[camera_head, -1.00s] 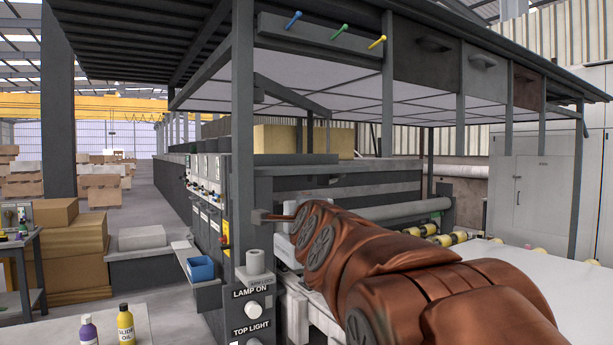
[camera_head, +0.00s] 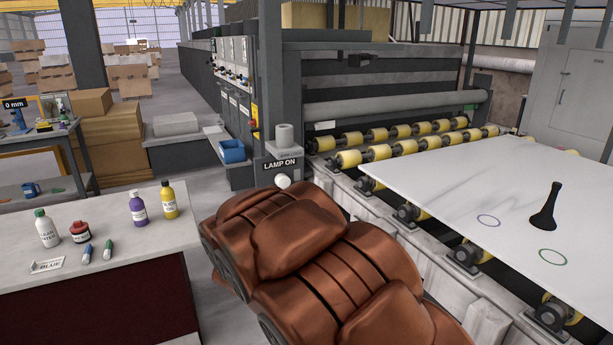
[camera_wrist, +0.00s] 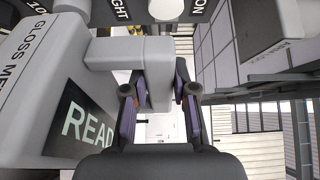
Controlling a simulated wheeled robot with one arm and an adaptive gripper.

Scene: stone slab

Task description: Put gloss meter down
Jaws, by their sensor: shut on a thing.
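The gloss meter (camera_wrist: 45,70) fills the left of the wrist view, a grey box with "GLOSS ME" lettering and a dark screen reading "READ". My gripper (camera_wrist: 160,92) is shut on its grey handle part, between the purple-lined fingers. In the head view my brown arm covers the lower middle, and neither the gripper nor the meter shows. The white slab (camera_head: 455,185) lies on the rollers at the right.
A black flared tool (camera_head: 545,212) stands on the slab near the rings. At the left, a bench (camera_head: 110,228) holds bottles, a red-and-black jar (camera_head: 80,232), markers and a label card. A lamp control post (camera_head: 283,165) stands beyond my arm. Much of the slab is bare.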

